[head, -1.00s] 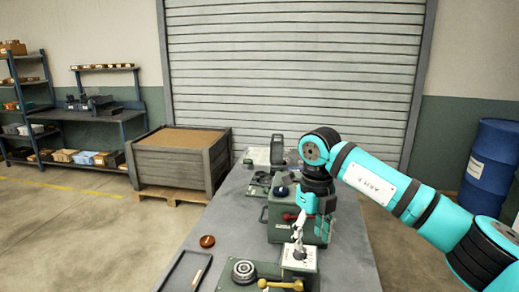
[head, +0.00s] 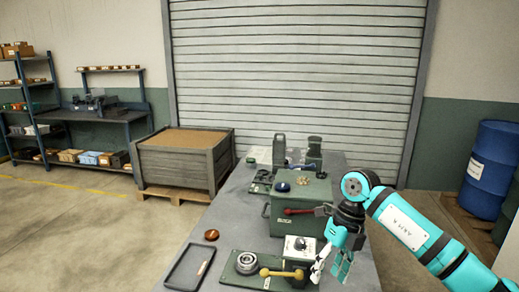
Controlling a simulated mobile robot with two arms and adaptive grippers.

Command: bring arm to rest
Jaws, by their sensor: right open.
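My right gripper (head: 329,272) is open with nothing seen between its fingers. It points down beside the right side of the white-topped block (head: 299,245) at the front of the grey table (head: 230,212); whether they touch I cannot tell. The right arm reaches in from the right edge. The green machine box (head: 290,222) with a red-handled lever (head: 297,211) and a dark blue knob (head: 282,187) stands behind the gripper and to its left. My left gripper is not in view.
A front fixture carries a round metal chuck (head: 246,262) and a brass lever (head: 280,273). A copper-coloured round piece (head: 211,235) and a dark tray (head: 176,276) lie to the left. A wooden crate (head: 185,160) stands left of the table, blue barrels (head: 494,165) at right.

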